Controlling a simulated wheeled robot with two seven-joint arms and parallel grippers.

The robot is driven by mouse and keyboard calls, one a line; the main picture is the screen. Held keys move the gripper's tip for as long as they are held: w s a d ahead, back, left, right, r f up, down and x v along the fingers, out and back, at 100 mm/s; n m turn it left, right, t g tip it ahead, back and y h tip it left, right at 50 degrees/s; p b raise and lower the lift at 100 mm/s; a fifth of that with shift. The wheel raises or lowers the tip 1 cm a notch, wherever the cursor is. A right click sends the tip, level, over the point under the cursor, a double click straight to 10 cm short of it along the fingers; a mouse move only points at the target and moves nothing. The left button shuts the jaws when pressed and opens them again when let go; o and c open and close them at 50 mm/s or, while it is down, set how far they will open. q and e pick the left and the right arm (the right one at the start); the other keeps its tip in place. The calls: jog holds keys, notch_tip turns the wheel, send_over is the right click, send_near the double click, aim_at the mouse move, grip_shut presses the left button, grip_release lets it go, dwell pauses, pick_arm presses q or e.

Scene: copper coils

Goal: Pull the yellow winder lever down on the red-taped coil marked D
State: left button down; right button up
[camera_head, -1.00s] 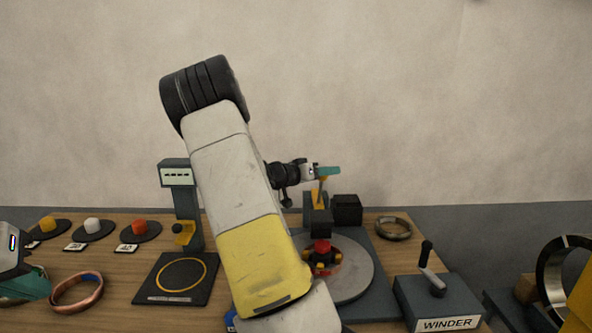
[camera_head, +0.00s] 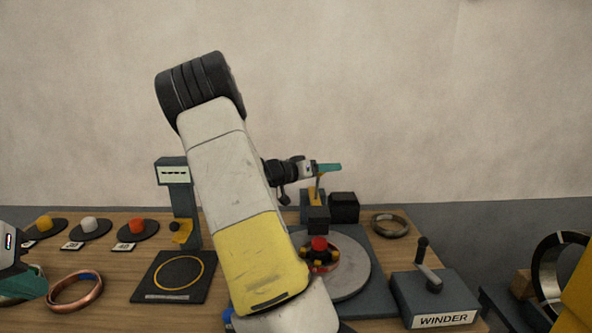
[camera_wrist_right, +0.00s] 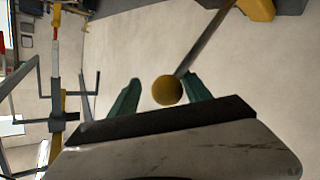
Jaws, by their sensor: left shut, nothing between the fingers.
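My right gripper (camera_head: 326,168) reaches in beside the yellow lever (camera_head: 317,187) on the post behind the turntable. In the right wrist view, its two teal fingers (camera_wrist_right: 162,88) stand apart with a round yellow knob (camera_wrist_right: 167,90) between them and gaps on both sides. The turntable (camera_head: 350,268) carries a hub with a red top (camera_head: 319,243) and yellow pieces; my right arm covers its left part. I cannot make out a D mark or identify a red-taped coil. My left gripper (camera_head: 32,284) is shut and empty at the left edge, partly out of view.
A copper coil with blue tape (camera_head: 75,291) lies front left. A scale pad (camera_head: 150,277) stands left of my right arm. Another coil (camera_head: 390,225) lies at the back right. A crank box labelled WINDER (camera_head: 440,305) and a large upright coil (camera_head: 543,285) are at right.

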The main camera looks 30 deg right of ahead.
jog(key=a+r, duration=0.1)
jog(key=a, duration=0.6)
jog(key=shift+s+a+r, duration=0.15)
jog(key=shift+s+a, duration=0.05)
jog(key=shift+s, duration=0.1)
